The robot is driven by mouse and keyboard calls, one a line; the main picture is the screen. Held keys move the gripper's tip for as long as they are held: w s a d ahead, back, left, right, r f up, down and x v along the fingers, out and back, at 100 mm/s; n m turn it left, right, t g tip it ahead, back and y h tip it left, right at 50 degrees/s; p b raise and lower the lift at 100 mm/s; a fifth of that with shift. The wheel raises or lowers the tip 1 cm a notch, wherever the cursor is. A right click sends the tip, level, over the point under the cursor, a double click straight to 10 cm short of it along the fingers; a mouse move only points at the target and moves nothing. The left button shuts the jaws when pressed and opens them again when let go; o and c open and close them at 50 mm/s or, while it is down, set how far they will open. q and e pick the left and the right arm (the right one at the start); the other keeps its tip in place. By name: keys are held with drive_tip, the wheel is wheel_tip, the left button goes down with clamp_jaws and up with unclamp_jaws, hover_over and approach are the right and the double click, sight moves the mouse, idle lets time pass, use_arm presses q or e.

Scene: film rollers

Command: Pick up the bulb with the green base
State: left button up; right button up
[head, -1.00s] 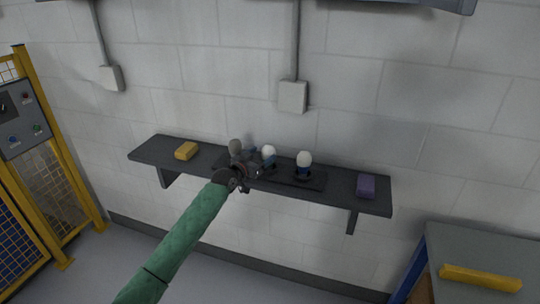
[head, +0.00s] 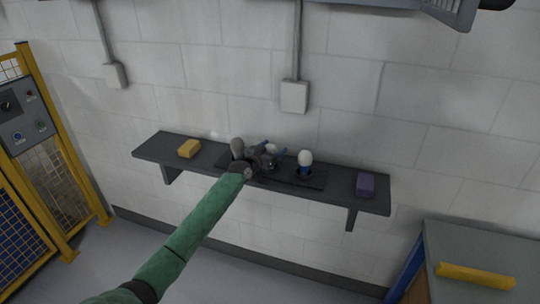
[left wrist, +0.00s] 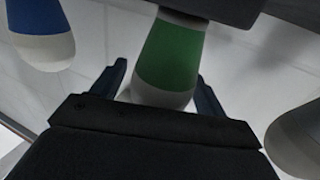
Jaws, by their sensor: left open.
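The bulb with the green base (left wrist: 170,52) stands between the two fingers of my left gripper (left wrist: 162,88) in the left wrist view, which shows the bulbs upside down. Its white top is partly hidden behind the gripper body. In the head view its white top (head: 271,148) shows at the middle of the rack, with my left gripper (head: 268,155) around it and hiding its base. The fingers are open, with a small gap visible beside the green base. My right gripper is not in view.
A blue-based bulb (head: 305,164) stands right of it on the dark rack, and a grey bulb (head: 237,146) stands left, close to my gripper. The shelf (head: 340,192) also holds a yellow block (head: 189,148) and a purple block (head: 366,185). The wall is close behind.

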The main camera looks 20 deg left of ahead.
use_arm(q)
drive_tip(key=c, duration=1.1)
drive_tip(key=shift+r, duration=0.15)
